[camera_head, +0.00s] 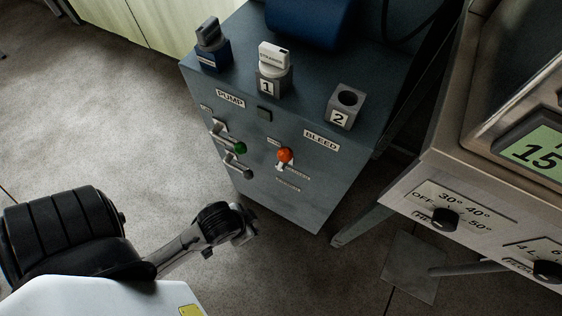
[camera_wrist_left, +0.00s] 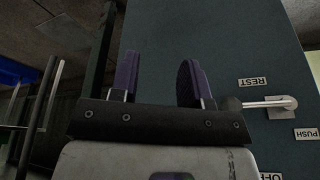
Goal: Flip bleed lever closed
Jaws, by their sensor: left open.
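The bleed lever (camera_head: 284,156) has an orange ball knob and sits under the BLEED label (camera_head: 321,140) on the front of the dark blue-grey cabinet (camera_head: 300,200). Whether its position counts as open or closed is not clear to me. My left gripper (camera_head: 246,224) is low in front of the cabinet, below and left of the bleed lever and apart from it. In the left wrist view its two fingers (camera_wrist_left: 157,70) are spread with nothing between them. A metal lever (camera_wrist_left: 268,104) with a dark knob shows beside them, near REST and PUSH labels. My right gripper is not seen.
Under the PUMP label are a green-knobbed lever (camera_head: 228,143) and a dark-knobbed lever (camera_head: 238,168). Blocks marked 1 (camera_head: 268,87) and 2 (camera_head: 341,118) stand on the cabinet top. A control panel (camera_head: 460,190) is at right. Open floor lies at left.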

